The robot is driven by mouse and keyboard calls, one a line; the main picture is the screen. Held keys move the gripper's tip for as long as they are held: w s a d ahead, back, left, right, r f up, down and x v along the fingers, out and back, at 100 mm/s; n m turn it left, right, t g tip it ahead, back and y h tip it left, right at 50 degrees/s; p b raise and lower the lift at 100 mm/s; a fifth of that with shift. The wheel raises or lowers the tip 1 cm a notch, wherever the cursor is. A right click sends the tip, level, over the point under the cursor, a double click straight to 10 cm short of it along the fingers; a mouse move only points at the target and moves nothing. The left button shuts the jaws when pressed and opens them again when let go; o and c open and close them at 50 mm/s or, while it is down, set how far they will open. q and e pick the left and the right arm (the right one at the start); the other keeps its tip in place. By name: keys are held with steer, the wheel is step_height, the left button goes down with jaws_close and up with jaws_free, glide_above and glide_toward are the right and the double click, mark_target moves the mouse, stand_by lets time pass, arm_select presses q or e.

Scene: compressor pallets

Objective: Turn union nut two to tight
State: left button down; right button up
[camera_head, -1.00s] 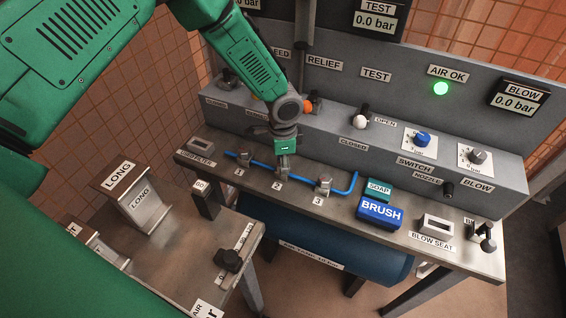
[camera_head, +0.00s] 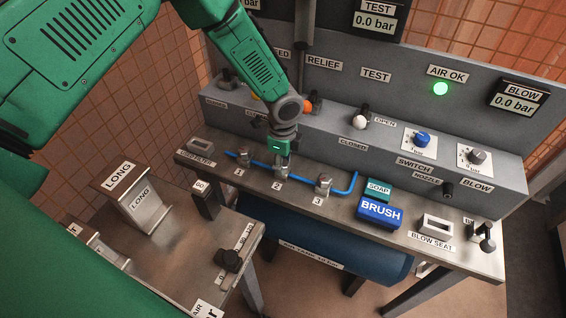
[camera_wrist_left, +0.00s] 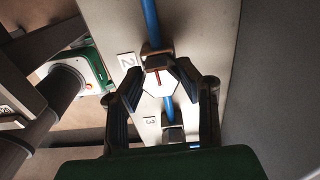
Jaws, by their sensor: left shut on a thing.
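Union nut two (camera_head: 281,173) is on the thin blue pipe (camera_head: 341,191) at the label 2, on the metal bench. My left gripper (camera_head: 282,167) points down over it and is shut on it. In the left wrist view the two dark fingers (camera_wrist_left: 158,73) stand on either side of the nut (camera_wrist_left: 158,84), with a red mark in the middle of its pale face. Nut one (camera_head: 243,158) sits to the left and nut three (camera_head: 324,185) to the right on the same pipe. The nut is partly hidden by the fingers. My right gripper is not in view.
A teal soap block (camera_head: 378,188) and a blue brush block (camera_head: 380,212) lie right of the pipe. Behind stands a grey panel (camera_head: 390,150) with knobs and a white-balled lever (camera_head: 360,122). A side table with a LONG block (camera_head: 149,213) is in front at left.

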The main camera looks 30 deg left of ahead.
mark_target(284, 162)
arm_select(q)
steer(key=shift+w+r, duration=0.2)
steer(key=shift+w, duration=0.1)
steer(key=c, duration=1.2)
jaws_free()
steer(key=shift+f, duration=0.15)
steer(key=shift+s, duration=0.1)
step_height(284, 162, up, 12)
steer(key=shift+f, duration=0.1)
